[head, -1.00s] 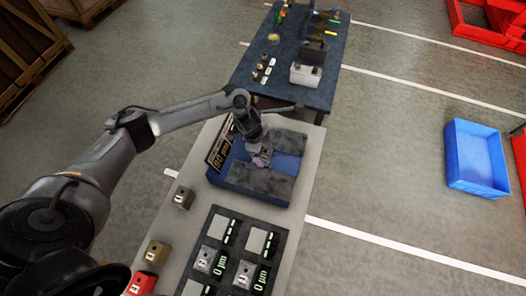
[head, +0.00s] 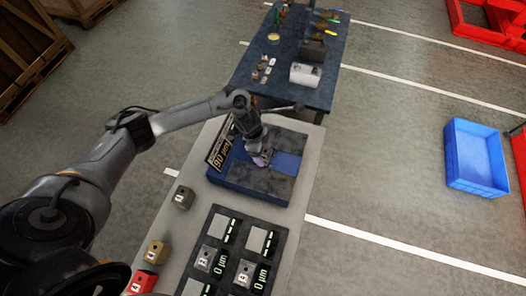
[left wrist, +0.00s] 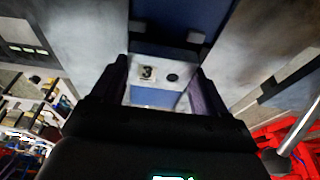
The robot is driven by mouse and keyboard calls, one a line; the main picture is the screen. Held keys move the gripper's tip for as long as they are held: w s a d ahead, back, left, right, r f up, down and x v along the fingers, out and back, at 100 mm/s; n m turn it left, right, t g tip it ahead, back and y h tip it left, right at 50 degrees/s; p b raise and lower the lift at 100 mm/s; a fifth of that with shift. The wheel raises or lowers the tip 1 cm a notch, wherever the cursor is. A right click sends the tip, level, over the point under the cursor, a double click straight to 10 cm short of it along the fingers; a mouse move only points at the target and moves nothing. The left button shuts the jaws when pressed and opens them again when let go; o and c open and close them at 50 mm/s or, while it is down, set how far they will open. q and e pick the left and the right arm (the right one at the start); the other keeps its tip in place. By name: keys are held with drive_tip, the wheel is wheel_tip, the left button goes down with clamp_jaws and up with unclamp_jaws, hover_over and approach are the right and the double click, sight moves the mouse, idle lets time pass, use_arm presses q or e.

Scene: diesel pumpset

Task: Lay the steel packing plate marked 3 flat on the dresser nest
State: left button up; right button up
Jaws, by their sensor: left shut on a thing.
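My left gripper (head: 262,161) is over the blue dresser block (head: 223,177) on the grey bench, pointing down. In the left wrist view the gripper (left wrist: 160,82) is shut on a small steel plate marked 3 (left wrist: 172,67), which has a dark round hole. The plate lies between the fingers, over a blue strip (left wrist: 155,98) flanked by grey pads. Whether it touches the surface below cannot be told. In the head view the gripper mostly hides it. I do not see my right gripper.
A sign reading 90 µm (head: 220,152) stands on the left side of the block. A dark panel (head: 238,250) with several plates and readouts lies nearer. Numbered blocks (head: 184,197) line the bench's left edge. A dark blue table (head: 290,45) stands behind.

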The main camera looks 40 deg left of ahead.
use_arm(q)
drive_tip(key=shift+f, duration=0.25)
drive_tip(key=o, duration=1.2)
drive_tip(key=shift+o, duration=1)
drive_tip(key=shift+s+f, duration=0.1)
drive_tip(key=shift+a+f, duration=0.1)
drive_tip(key=shift+r, duration=0.35)
drive_tip(key=v, duration=1)
drive_tip(key=shift+r, duration=0.2)
